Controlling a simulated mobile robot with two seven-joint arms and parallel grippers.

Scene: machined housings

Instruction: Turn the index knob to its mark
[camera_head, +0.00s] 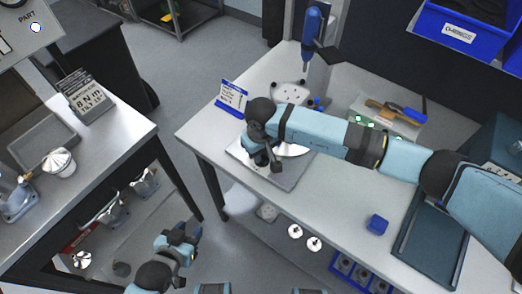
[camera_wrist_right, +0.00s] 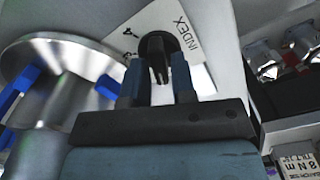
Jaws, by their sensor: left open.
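The index knob (camera_wrist_right: 158,45) is black with a raised grip bar, on a white plate (camera_wrist_right: 178,14) marked INDEX with numbers beside the knob. In the right wrist view my right gripper (camera_wrist_right: 159,70) has its two fingers on either side of the knob. The fingers stand apart, and I cannot tell whether they press on it. In the head view my right gripper (camera_head: 262,160) is low over the grey plate (camera_head: 284,180) on the bench, and the arm hides the knob. My left gripper (camera_head: 182,234) is open and empty, low beside the left bench.
A round metal part (camera_wrist_right: 68,58) with blue pieces is close beside the knob.

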